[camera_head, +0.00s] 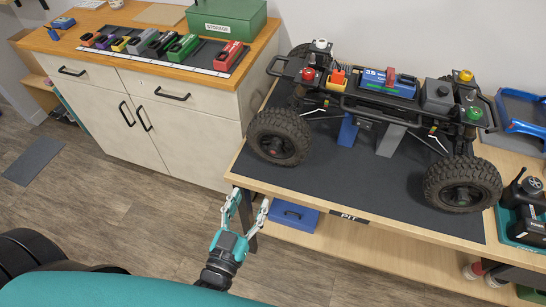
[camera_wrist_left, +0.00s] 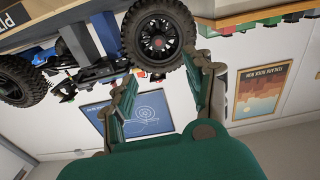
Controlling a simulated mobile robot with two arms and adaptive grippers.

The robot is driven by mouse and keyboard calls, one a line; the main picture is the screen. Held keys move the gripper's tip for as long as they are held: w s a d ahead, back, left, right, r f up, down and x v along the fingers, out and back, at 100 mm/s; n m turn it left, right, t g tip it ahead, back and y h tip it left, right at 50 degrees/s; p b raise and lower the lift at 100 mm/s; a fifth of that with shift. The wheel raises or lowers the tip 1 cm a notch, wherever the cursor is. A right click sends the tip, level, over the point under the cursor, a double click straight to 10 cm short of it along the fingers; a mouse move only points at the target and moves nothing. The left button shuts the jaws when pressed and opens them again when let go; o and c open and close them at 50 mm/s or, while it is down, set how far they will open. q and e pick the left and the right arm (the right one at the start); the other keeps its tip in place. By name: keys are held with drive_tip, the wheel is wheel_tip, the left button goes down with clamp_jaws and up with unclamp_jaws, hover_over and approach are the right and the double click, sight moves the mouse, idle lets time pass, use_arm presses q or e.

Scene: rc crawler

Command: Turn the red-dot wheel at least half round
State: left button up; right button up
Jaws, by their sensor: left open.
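The RC crawler (camera_head: 375,95) stands on a dark mat on the bench, propped on blue and grey supports. Its left wheel (camera_head: 280,137) has a black knobby tyre and a dark hub; a faint reddish spot shows at the hub, but it is too small to be sure it is the red dot. The right wheel (camera_head: 463,184) faces the same side. My left gripper (camera_head: 248,205) is open and empty, in front of the bench edge, below and left of the left wheel. In the left wrist view, a wheel (camera_wrist_left: 160,38) appears beyond the spread fingers (camera_wrist_left: 162,82), apart from them.
The bench edge with the PIT label (camera_head: 350,218) lies between my gripper and the crawler. A blue case (camera_head: 293,215) sits on the shelf below. A white cabinet (camera_head: 150,115) stands at left, with a green storage box (camera_head: 227,18) on top. Open floor lies left of my gripper.

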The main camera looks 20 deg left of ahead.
sight(273, 152)
use_arm(q)
drive_tip(key=w, duration=0.5)
drive_tip(key=w+p, duration=0.1)
drive_tip(key=w, duration=0.9)
drive_tip(key=shift+w+d+p, duration=0.1)
drive_tip(key=shift+d+p, duration=0.2)
drive_tip(key=shift+d, duration=0.05)
use_arm(e)
drive_tip(key=shift+d+r, duration=0.35)
drive_tip(key=shift+r, duration=0.5)
drive_tip(key=shift+a, duration=0.1)
use_arm(q)
drive_tip(key=c, duration=0.5)
clamp_jaws()
use_arm(e)
drive_tip(key=shift+a, duration=0.2)
drive_tip(key=shift+d, duration=0.1)
